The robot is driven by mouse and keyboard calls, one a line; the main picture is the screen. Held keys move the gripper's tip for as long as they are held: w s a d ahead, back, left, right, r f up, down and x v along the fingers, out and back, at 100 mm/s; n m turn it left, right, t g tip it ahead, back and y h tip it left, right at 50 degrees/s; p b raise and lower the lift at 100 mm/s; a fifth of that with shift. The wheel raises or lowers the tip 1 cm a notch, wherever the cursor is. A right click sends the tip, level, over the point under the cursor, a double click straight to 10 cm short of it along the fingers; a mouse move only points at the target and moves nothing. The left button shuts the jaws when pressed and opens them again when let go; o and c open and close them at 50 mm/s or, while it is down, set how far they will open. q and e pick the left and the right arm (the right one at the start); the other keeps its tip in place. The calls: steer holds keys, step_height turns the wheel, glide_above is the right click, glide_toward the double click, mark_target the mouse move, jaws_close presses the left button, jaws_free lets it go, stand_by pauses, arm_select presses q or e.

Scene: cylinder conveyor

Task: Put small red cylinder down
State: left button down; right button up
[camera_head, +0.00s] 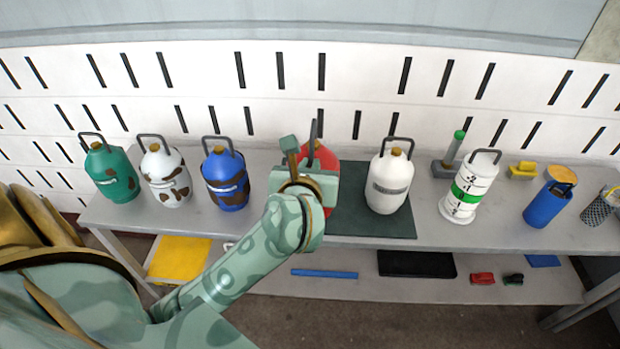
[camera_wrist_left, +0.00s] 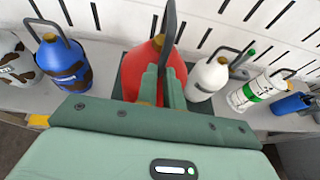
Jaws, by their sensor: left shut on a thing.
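The small red cylinder (camera_head: 325,157) is at the middle of the grey table, mostly hidden behind my left gripper in the head view. It has a rounded top and a dark handle, and shows more fully in the left wrist view (camera_wrist_left: 137,72). My left gripper (camera_wrist_left: 165,78) is shut on it near the handle; the fingertips (camera_head: 293,148) partly show in the head view. The cylinder is over or on a dark green mat (camera_head: 375,224); I cannot tell whether its base touches. My right gripper is not in view.
A white cylinder (camera_head: 388,187) stands on the mat close on the right. Blue (camera_head: 228,190), white-brown (camera_head: 160,185) and green (camera_head: 108,178) cylinders stand left. A white-green cylinder (camera_head: 465,200) and blue container (camera_head: 541,208) stand right. A slotted white wall (camera_head: 340,80) is behind.

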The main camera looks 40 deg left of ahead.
arm_select(q)
steer(key=w+f+b, duration=0.1)
steer(key=w+f, duration=0.2)
steer(key=w+a+f+b, duration=0.1)
steer(key=w+f+b, duration=0.1)
steer(key=w+f, duration=0.1)
steer(key=w+a+f+b, duration=0.1)
steer(key=w+f, duration=0.1)
steer(key=f, duration=0.2)
steer(key=shift+w+a+f+b, duration=0.15)
steer(key=shift+w+f+b, duration=0.15)
steer(key=shift+w, duration=0.1)
steer(key=shift+r, duration=0.1)
steer(key=c, duration=1.7)
jaws_free()
steer(key=shift+s+f, duration=0.1)
steer(key=shift+f, duration=0.15)
steer(key=shift+o, duration=0.8)
steer(key=shift+r, duration=0.1)
